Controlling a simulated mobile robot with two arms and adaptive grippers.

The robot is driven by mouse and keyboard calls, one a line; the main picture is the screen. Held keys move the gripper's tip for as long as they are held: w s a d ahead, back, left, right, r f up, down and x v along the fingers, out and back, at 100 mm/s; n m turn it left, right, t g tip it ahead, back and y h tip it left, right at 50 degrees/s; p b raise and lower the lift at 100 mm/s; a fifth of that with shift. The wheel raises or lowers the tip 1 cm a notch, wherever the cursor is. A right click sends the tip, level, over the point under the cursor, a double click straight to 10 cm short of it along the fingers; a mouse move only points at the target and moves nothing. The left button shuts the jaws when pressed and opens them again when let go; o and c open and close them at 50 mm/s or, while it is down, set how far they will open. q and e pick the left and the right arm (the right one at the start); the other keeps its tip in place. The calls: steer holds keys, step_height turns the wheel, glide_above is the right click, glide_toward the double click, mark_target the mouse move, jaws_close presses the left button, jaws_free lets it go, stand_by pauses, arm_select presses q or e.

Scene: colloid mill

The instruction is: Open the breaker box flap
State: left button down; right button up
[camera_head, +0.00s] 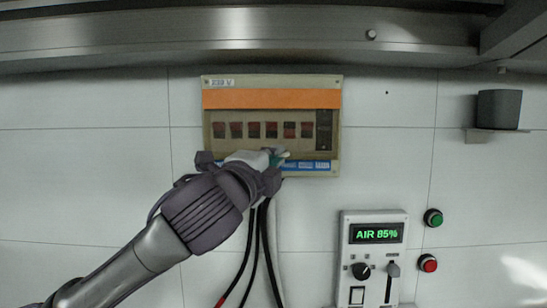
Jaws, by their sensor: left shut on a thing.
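The breaker box (272,82) is a beige case on the tiled wall, with an orange band across its upper part. Its tinted see-through flap (262,146) lies down over a row of several dark red switches. My left gripper (268,163) is at the flap's lower edge, near the middle of the box, and is shut on the flap there. The gripper hides part of the lower left of the box and the exact place of contact. My right gripper is not in view.
Black cables (265,235) hang below the box, beside my left arm. A control panel (374,257) reading AIR 85% is at the lower right, next to a green button (433,218) and a red button (428,263). A grey block (498,110) sits on a small shelf.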

arm_select(q)
steer(key=shift+s+r, duration=0.25)
stand_by(0.3)
steer(key=shift+s+r+p, duration=0.5)
steer(key=shift+s, duration=0.05)
steer(key=shift+s+r+n+g+y+p, duration=0.45)
steer(key=shift+s+r+g+p, duration=0.5)
steer(key=shift+r+p, duration=1.45)
steer(key=shift+s+r+n+g+y+p, duration=0.5)
steer(key=shift+r+g+p, duration=1)
steer(key=shift+r, duration=1.6)
steer(key=shift+s+r+n+g+y+p, duration=0.3)
steer(key=shift+s+r+g+p, duration=0.55)
steer(key=shift+r+p, duration=1.65)
steer(key=shift+r, duration=0.25)
